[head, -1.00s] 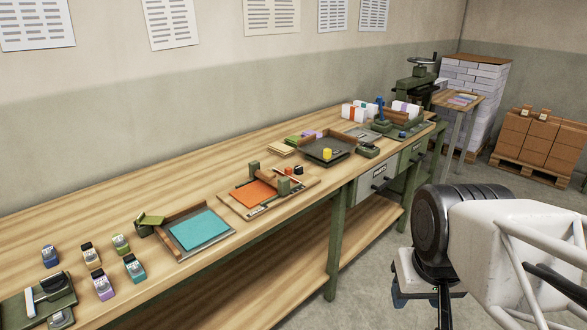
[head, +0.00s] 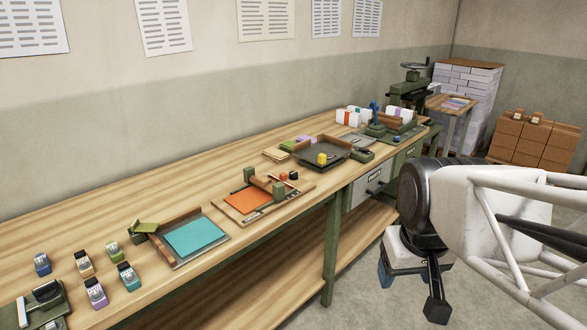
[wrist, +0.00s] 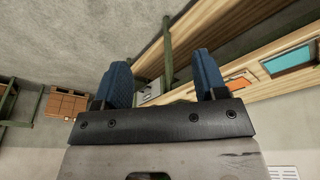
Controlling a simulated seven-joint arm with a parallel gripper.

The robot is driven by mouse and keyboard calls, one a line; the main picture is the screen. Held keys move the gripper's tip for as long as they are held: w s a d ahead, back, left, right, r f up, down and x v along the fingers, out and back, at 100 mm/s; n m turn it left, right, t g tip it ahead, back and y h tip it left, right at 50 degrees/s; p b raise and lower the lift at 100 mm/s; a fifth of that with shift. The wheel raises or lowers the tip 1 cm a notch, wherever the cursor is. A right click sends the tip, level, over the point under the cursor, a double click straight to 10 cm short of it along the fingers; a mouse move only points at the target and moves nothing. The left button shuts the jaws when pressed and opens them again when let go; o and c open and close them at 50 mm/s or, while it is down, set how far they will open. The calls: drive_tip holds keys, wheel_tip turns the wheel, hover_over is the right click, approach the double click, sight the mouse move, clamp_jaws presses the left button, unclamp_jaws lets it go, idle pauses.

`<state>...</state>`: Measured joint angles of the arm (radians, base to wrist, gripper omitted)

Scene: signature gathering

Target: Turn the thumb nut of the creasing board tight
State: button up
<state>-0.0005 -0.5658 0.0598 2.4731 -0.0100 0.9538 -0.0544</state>
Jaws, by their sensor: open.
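A wooden board with an orange sheet (head: 245,201) lies mid-bench in the head view, with a wooden bar between green end blocks across it; it looks like the creasing board. In the wrist view part of it, with its orange sheet (wrist: 238,83), shows beyond the right finger. I cannot make out its thumb nut at this size. My gripper (wrist: 162,82) is open and empty, its two blue fingers apart. In the head view its blue tip (head: 385,274) hangs off the bench's front side, right of the board and clear of it.
Several small stamps (head: 97,292) stand at the left. The bench (head: 110,213) has clear wood along the back. A lower shelf (head: 235,285) runs underneath.

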drive_tip(key=w+a+r+n, duration=0.1)
drive_tip(key=w+r+n, duration=0.15)
drive_tip(key=w, duration=0.75)
drive_tip(key=w+a+r+n, duration=0.15)
drive_tip(key=w+r, duration=0.25)
drive_tip(key=w, duration=0.5)
drive_tip(key=n+g, duration=0.3)
drive_tip(key=n, duration=1.1)
hover_over(294, 173)
drive_tip(key=f, duration=1.8)
drive_tip(key=shift+s+d+f, duration=0.1)
drive_tip(key=shift+s+f, duration=0.1)
drive_tip(key=shift+f, duration=0.1)
drive_tip(key=shift+w+a+f, duration=0.2)
drive_tip(key=shift+w+f, duration=0.15)
drive_tip(key=shift+w, duration=0.05)
drive_tip(key=shift+f, duration=3.95)
